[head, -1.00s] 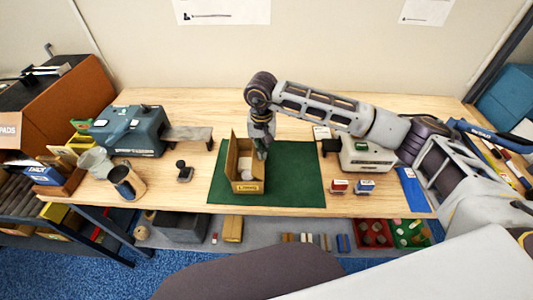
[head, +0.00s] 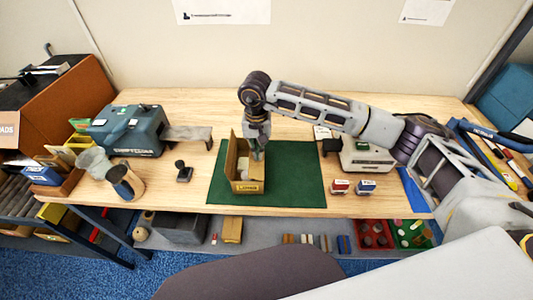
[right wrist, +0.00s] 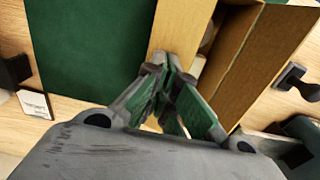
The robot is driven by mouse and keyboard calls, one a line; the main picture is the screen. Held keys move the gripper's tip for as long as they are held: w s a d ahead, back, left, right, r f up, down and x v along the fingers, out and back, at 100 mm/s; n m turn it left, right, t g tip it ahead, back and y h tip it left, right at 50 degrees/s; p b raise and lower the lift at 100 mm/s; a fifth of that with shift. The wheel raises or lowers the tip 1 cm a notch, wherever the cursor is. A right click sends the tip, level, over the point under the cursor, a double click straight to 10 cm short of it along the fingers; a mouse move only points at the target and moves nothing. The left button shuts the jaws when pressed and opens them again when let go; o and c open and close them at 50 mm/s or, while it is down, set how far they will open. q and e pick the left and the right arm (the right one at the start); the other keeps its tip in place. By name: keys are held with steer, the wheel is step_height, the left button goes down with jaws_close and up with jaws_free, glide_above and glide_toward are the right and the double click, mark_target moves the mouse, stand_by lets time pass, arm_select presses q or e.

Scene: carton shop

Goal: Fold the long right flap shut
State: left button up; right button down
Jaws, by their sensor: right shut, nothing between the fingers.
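A brown open carton (head: 245,186) stands on the green mat (head: 295,180), with something pale inside. Its long left flap (head: 232,152) stands up; it also shows in the right wrist view (right wrist: 258,62). The long right flap (right wrist: 180,28) is a tan strip beside the mat in the right wrist view, under my fingertips and looking tipped inward over the opening. My right gripper (head: 258,154) is shut and empty, pointing down at the carton's right side. Its fingertips (right wrist: 172,85) look against or just above that flap; exact contact is unclear. My left gripper is out of view.
A dark stamp (head: 183,172) and a teal machine (head: 128,131) stand left of the mat. Two small boxes, one red (head: 339,187) and one blue (head: 366,187), stand to its right, before a pale device (head: 367,157). The mat's right part is clear.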

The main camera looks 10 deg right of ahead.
steer(key=shift+a+f+b, duration=0.25)
steer(key=shift+a+b, duration=0.05)
steer(key=shift+r, duration=0.2)
steer(key=shift+r+p, duration=0.95)
steer(key=shift+r, duration=2.45)
steer(key=shift+f, duration=0.1)
